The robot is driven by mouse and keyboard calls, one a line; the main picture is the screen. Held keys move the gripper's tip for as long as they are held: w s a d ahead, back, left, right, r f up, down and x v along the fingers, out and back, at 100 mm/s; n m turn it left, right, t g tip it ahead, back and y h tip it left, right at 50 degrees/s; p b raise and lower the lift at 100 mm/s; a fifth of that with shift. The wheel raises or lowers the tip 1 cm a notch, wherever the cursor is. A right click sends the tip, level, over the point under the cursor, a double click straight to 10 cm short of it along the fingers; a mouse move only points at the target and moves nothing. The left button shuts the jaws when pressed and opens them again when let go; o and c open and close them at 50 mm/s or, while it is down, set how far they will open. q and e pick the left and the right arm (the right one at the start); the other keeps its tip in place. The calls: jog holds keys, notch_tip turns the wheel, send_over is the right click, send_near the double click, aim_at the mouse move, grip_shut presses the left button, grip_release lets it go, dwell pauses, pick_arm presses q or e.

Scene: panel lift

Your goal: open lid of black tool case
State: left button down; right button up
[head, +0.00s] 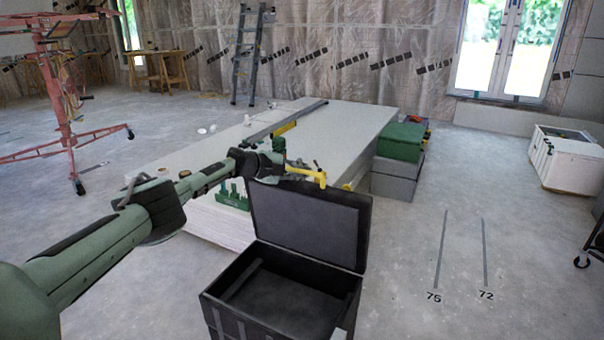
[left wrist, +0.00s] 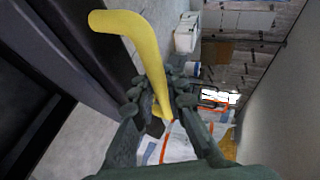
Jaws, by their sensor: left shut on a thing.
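The black tool case (head: 224,316) stands on the floor at the bottom centre of the head view, its empty-looking inside exposed. Its lid (head: 305,226) stands up, roughly upright, at the back of the case. A yellow bent handle (head: 309,175) is at the lid's top edge; it also shows in the left wrist view (left wrist: 137,35). My left gripper (head: 291,172) is at that top edge, shut on the yellow handle. In the left wrist view its fingers (left wrist: 158,108) close around the handle's lower part. My right gripper is not in view.
A large pale panel stack (head: 345,125) lies behind the case, with a green box (head: 400,141) at its right. A red panel lift (head: 55,80) stands at the left, a ladder (head: 246,60) at the back, a white box (head: 570,170) at the right. Floor right of the case is clear.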

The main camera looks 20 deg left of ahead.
pick_arm(q)
jog(key=shift+w+r, duration=0.1)
jog(key=shift+r, duration=0.25)
jog(key=c, duration=1.6)
grip_release()
jog(key=shift+o, duration=0.3)
jog(key=shift+f, duration=0.1)
jog(key=shift+s+a, duration=0.1)
jog(key=shift+s, duration=0.1)
jog(key=shift+s+a, duration=0.3)
jog(key=shift+s, duration=0.1)
jog(key=v, duration=1.1)
jog(key=shift+w+d, duration=0.1)
jog(key=shift+d, duration=0.1)
